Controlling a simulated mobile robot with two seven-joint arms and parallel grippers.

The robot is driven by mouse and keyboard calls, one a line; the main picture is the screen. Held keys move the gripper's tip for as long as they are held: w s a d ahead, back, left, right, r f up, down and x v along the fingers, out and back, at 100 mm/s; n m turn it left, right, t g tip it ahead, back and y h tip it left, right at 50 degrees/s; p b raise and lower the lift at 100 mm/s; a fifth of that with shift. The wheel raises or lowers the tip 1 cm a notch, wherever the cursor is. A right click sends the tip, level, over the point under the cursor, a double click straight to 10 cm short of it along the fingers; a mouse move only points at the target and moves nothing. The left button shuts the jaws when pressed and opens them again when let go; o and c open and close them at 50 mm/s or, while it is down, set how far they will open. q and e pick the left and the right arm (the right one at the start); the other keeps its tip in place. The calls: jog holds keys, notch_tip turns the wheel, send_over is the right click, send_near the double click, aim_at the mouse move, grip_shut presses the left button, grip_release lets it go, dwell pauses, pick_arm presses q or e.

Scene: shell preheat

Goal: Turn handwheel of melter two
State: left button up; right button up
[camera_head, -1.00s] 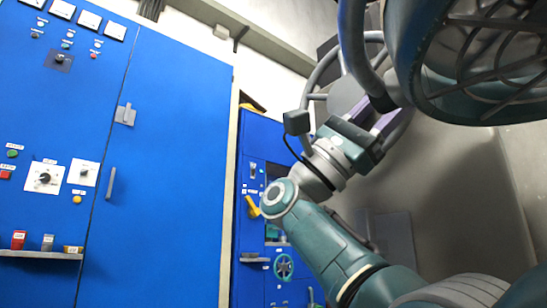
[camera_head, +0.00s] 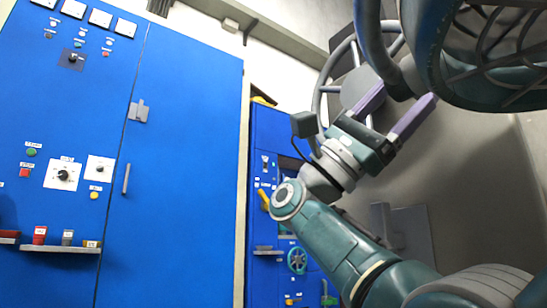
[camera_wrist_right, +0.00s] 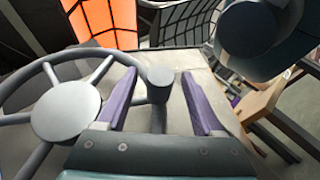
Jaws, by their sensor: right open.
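In the right wrist view the handwheel (camera_wrist_right: 65,112) fills the left side. A grey cylindrical knob (camera_wrist_right: 160,80) on a post stands between my fingers there, with a gap on each side. My right gripper (camera_head: 408,102) is open, its two purple fingers spread in front of the wheel's right part. It also shows in the right wrist view (camera_wrist_right: 160,98). My left gripper is out of view.
Blue cabinets (camera_head: 190,150) with switches and a small shelf (camera_head: 60,249) stand at left. A farther blue panel carries a small teal handwheel (camera_head: 297,260). A large ribbed teal round thing (camera_head: 475,50) hangs close at top right. An orange glowing panel (camera_wrist_right: 103,22) shows behind the wheel.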

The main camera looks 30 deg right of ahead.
jog(key=v, duration=0.6)
jog(key=shift+a, duration=0.15)
jog(key=shift+w+p, duration=0.15)
jog(key=shift+p, duration=0.15)
